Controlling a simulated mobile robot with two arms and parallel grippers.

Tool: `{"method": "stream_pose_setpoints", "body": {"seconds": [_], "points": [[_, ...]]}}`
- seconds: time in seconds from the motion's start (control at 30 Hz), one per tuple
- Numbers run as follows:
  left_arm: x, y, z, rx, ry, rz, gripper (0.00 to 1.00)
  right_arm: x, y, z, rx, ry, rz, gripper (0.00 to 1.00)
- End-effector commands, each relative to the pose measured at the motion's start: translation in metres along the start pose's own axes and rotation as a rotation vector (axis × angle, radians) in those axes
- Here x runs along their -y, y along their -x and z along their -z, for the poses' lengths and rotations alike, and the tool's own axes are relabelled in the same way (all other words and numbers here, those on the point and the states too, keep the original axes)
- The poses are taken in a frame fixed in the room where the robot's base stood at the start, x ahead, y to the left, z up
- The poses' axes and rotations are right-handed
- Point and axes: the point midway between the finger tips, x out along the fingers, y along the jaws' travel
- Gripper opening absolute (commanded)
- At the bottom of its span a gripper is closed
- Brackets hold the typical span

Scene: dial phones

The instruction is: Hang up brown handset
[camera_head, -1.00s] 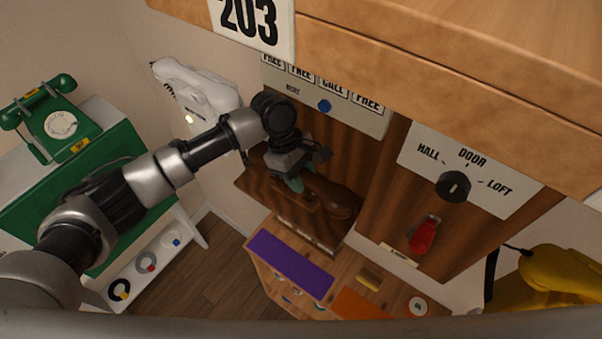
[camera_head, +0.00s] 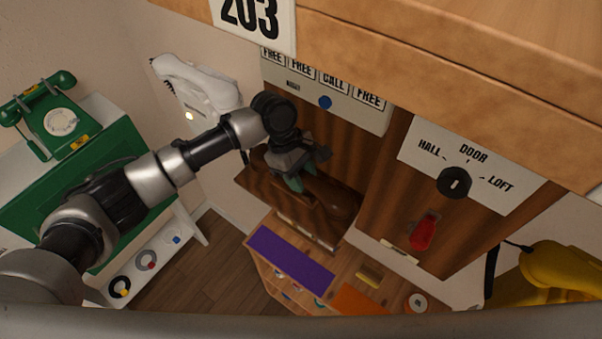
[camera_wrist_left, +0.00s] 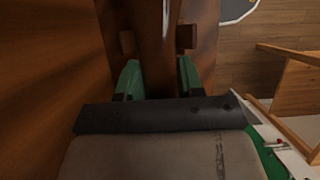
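The brown handset (camera_head: 328,193) lies on its brown wooden phone base (camera_head: 300,217) on the wall in the head view. In the left wrist view the handset (camera_wrist_left: 154,35) runs lengthwise between two small wooden cradle posts (camera_wrist_left: 187,38). My left gripper (camera_head: 299,178) is at the handset. Its green fingertips (camera_wrist_left: 160,78) stand apart on either side of the handset in the wrist view and look open. Contact with the handset cannot be made out. The gripper hides part of the handset in the head view. My right gripper is not in view.
A green dial phone (camera_head: 58,119) stands on a green and white cabinet at left. A white handset (camera_head: 197,82) hangs left of the base. A panel (camera_head: 335,88) is above, a door dial (camera_head: 454,183) and red handle (camera_head: 423,231) at right. A low wooden unit (camera_head: 335,270) stands below.

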Motion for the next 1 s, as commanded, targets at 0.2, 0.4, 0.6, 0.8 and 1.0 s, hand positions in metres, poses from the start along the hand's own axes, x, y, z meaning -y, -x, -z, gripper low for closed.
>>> {"method": "stream_pose_setpoints", "body": {"seconds": [0.2,0.4,0.6,0.8,1.0], "points": [[0.001,-0.002,0.000,0.000,0.000,0.004,0.57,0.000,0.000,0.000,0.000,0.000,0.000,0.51],[0.000,0.013,0.001,0.001,-0.001,0.001,0.64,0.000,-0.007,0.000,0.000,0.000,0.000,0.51],[0.000,0.054,0.002,-0.001,-0.002,-0.003,0.64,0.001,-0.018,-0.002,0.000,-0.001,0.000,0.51],[0.000,0.090,0.002,-0.001,0.000,-0.003,0.64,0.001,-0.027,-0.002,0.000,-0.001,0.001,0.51],[0.000,0.107,0.001,0.000,0.000,-0.001,0.64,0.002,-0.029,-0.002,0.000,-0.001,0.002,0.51]]}}
